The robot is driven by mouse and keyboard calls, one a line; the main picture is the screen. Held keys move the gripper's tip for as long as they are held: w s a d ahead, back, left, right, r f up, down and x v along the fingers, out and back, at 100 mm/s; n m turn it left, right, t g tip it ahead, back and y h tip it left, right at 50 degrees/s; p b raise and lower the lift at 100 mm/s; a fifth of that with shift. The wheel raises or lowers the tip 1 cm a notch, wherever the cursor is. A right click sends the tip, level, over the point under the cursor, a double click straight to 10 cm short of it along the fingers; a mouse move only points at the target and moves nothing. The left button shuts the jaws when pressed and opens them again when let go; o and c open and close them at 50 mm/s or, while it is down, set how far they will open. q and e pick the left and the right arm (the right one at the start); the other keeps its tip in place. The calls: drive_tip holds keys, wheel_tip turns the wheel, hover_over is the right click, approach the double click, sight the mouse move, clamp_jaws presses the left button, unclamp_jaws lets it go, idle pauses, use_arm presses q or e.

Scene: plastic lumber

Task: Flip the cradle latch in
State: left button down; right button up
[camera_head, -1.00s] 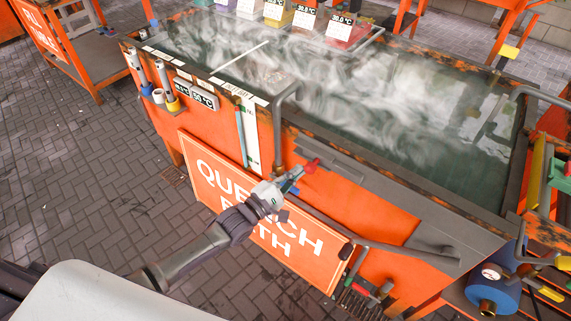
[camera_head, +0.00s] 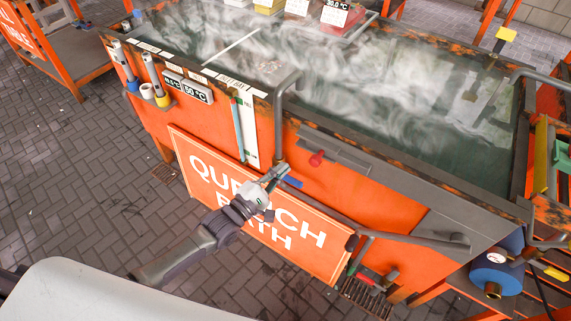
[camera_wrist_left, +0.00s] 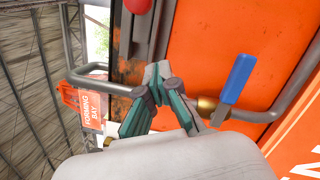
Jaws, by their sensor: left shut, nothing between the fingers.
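A red knob (camera_head: 316,158) sits at the grey bar assembly (camera_head: 340,153) on the orange front of the bath, just under its rim. It looks like the latch handle, but I cannot tell for sure which way it is flipped. The knob also shows at the top edge of the left wrist view (camera_wrist_left: 137,5), partly cut off. My left gripper (camera_head: 283,172) is shut and empty, to the left of and a little below the knob, apart from it. In the wrist view its green-grey fingertips (camera_wrist_left: 157,76) meet in front of the orange panel. My right gripper is out of view.
A blue-handled valve (camera_wrist_left: 238,78) on a grey pipe is close beside my left fingers. A bent grey pipe (camera_head: 280,120) rises just above the gripper. The orange sign (camera_head: 215,185) is below. The steaming bath (camera_head: 400,90) lies behind.

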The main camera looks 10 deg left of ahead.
use_arm(q)
drive_tip(key=v, duration=0.7)
drive_tip(key=shift+s+r, duration=0.2)
drive_tip(key=shift+s, duration=0.2)
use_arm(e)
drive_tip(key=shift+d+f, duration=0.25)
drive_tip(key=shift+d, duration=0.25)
use_arm(q)
drive_tip(key=shift+d+f, duration=0.1)
